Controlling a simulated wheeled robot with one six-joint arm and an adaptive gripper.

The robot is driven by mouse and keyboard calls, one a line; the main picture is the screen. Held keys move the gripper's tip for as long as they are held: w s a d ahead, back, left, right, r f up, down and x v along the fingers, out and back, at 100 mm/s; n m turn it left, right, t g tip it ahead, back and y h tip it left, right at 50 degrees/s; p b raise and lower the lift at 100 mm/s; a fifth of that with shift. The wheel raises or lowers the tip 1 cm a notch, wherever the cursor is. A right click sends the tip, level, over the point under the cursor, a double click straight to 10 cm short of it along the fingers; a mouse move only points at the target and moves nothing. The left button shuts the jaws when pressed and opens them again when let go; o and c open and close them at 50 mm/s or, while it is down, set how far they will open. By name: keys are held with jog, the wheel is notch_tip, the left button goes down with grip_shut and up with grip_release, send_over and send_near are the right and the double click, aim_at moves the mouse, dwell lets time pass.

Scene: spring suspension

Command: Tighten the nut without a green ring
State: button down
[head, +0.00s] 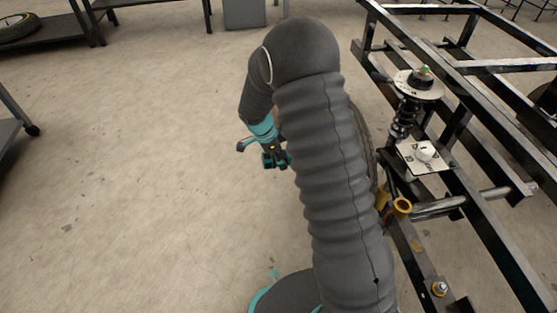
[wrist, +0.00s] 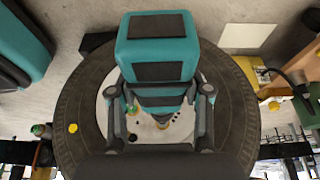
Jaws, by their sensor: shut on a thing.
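My gripper (wrist: 160,108) is shut on a teal and black power tool (wrist: 157,45), with a dark finger on either side of it. The tool's narrow end points at a pale round plate (wrist: 105,122) bearing small fittings. A fitting with green on it (wrist: 133,109) shows left of the tool's tip. A small brassy fitting (wrist: 162,126) sits close by the tip; contact cannot be told. Which nut has no green ring is not clear. In the head view my gripper (head: 275,158) is left of my arm, and a green-topped fitting (head: 424,71) tops the spring suspension (head: 405,118).
A black tyre (wrist: 235,110) surrounds the plate in the wrist view. A dark metal frame (head: 480,205) fills the right of the head view. A white knob (head: 425,150) sits on a square plate. Open floor (head: 130,160) lies to the left.

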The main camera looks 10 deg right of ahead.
jog(key=shift+d+r, duration=0.1)
jog(key=shift+d, duration=2.4)
jog(key=shift+d, duration=1.6)
dwell(0.3)
jog(key=shift+a, duration=3.65)
